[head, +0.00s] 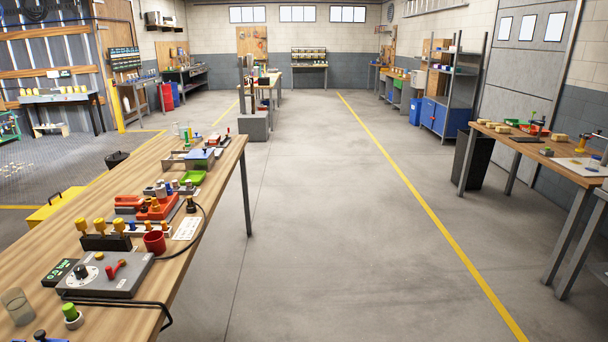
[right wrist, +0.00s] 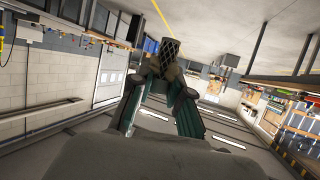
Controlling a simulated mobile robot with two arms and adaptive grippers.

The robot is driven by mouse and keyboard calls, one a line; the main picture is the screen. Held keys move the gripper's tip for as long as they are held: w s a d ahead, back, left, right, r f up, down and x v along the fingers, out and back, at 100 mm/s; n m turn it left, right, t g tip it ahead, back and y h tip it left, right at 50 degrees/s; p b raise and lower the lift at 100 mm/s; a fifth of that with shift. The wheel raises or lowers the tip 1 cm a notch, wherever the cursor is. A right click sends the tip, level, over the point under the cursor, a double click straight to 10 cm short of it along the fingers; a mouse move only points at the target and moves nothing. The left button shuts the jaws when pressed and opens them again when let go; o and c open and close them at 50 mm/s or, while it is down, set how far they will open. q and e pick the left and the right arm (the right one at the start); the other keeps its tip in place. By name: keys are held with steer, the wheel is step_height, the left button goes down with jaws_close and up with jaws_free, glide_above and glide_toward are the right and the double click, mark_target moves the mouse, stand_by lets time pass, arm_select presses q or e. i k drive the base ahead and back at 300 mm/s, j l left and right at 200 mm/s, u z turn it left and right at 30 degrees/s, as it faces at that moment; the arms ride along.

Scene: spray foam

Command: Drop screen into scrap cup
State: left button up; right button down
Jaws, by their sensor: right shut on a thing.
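My right gripper (right wrist: 165,74) shows in the right wrist view, shut on a small dark mesh piece, likely the screen (right wrist: 171,50), which sticks out past the fingertips. Neither arm shows in the head view, and my left gripper is in no view. In the head view a red cup (head: 154,241) stands upright on the wooden workbench (head: 205,215) at the left, near its right edge. It may be the scrap cup; no label on it can be read. The held piece is well away from any bench surface in the wrist view.
Beside the red cup are a grey control box (head: 105,273) with a red lever, a black rack with yellow-topped items (head: 107,241) and a white card (head: 187,228). A black cable curves past the card. Open floor (head: 320,230) lies right of the bench; another bench (head: 550,160) stands at right.

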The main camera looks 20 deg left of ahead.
mark_target(161, 250)
steer(key=i+u, duration=0.2)
steer(key=u, duration=0.3)
steer(key=i+l+u, duration=0.1)
steer(key=u, duration=0.35)
steer(key=i+l+u, duration=0.2)
steer(key=u, duration=0.3)
steer(key=i+l+u, duration=0.25)
steer(key=u, duration=0.25)
steer(key=i+l+u, duration=0.1)
steer(key=l+u, duration=0.15)
steer(key=u, duration=0.2)
steer(key=i+l+u, duration=0.1)
steer(key=l+u, duration=0.15)
steer(key=i+l+u, duration=0.2)
steer(key=l, duration=0.25)
steer(key=l+u, duration=0.25)
steer(key=k+l, duration=0.05)
